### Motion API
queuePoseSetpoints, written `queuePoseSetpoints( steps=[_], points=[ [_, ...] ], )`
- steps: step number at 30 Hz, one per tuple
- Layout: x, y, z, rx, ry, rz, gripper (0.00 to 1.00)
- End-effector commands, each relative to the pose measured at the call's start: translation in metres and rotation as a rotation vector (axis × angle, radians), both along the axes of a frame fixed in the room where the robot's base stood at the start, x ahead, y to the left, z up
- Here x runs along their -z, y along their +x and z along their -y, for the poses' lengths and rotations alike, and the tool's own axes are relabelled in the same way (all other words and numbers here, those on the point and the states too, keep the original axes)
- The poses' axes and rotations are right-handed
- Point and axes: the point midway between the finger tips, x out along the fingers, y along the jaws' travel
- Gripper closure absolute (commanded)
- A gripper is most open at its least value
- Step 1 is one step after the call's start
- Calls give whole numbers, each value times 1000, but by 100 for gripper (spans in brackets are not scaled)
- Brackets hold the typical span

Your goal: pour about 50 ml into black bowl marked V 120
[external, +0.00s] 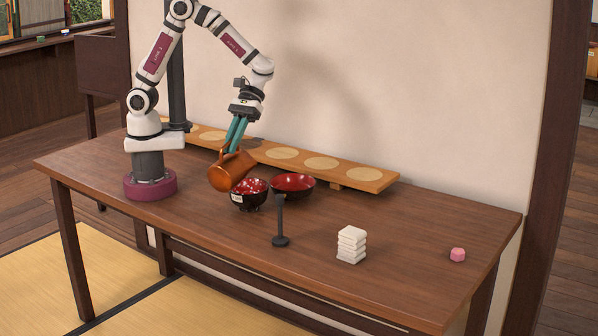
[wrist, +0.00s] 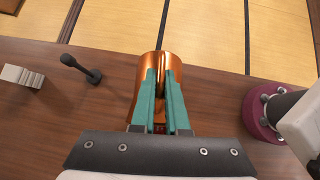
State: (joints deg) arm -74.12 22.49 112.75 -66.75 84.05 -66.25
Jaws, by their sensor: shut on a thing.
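My gripper (external: 233,146) is shut on a copper jug (external: 232,171), which it holds tilted above the table, just left of and partly over the nearer bowl. The jug also shows in the wrist view (wrist: 149,66), between the teal fingers (wrist: 160,75). The nearer bowl (external: 249,199) is black outside and red patterned inside, with a small pale mark on its side that is too small to read. A second, wider black bowl (external: 293,188) with a red inside stands behind it to the right. No liquid stream shows.
A dark post on a round foot (external: 281,238) stands in front of the bowls. A stack of white blocks (external: 351,245) and a pink piece (external: 458,255) are farther right. A long wooden board with pale discs (external: 355,176) lies along the back. The table's right part is mostly clear.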

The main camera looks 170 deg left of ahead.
Motion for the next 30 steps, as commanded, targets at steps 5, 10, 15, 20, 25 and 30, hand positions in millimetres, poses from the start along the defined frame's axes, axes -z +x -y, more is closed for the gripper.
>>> queuePoseSetpoints(
  steps=[5,10,15,20,25,30],
  points=[
    [-1,-1,-1,0,-17,18,100],
    [-1,0,0,1,-16,18,100],
    [-1,0,0,0,-22,25,100],
    [-2,0,0,0,-26,30,100],
    [-2,0,0,1,-32,36,100],
    [-3,-1,-1,0,-36,43,100]
  ],
)
